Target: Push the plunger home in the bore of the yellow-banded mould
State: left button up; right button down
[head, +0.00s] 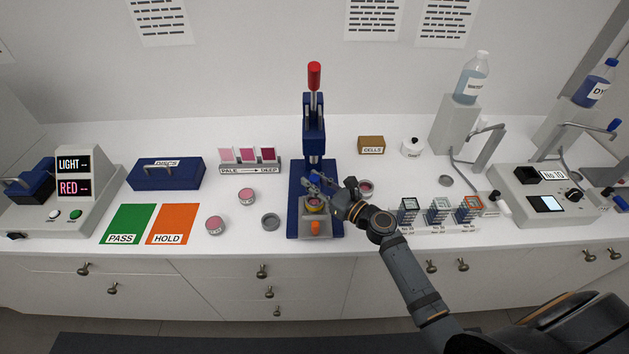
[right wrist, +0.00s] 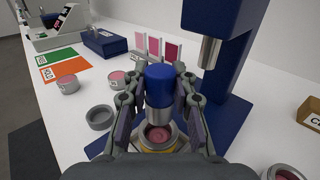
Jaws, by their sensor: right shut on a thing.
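My right gripper (head: 322,186) is shut on the plunger, which has a blue top (right wrist: 159,88) and a steel lower part. It holds the plunger upright over the yellow-banded mould (head: 314,206), which also shows in the right wrist view (right wrist: 158,150). Pink-red powder shows in the mould's bore just below the plunger's steel end. The plunger looks above the bore; whether it touches the rim I cannot tell. The mould stands at the front of the blue press base (head: 294,216). My left gripper is not in view.
The blue press (head: 315,115) with a red handle rises behind the mould; its steel ram (right wrist: 209,52) hangs close by. Pink jars (head: 247,196) and a grey ring (head: 270,222) lie left. A rack of small frames (head: 438,211) stands right. An orange knob (head: 315,228) is in front.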

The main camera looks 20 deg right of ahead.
jog(key=shift+f+b, duration=1.75)
jog(key=shift+f, duration=0.4)
jog(key=shift+f, duration=0.2)
jog(key=c, duration=1)
grip_release()
jog(key=shift+s+d+f, duration=0.1)
jog(key=shift+s+d, duration=0.05)
jog(key=shift+s, duration=0.1)
jog(key=v, duration=1.1)
jog(key=shift+s, duration=0.15)
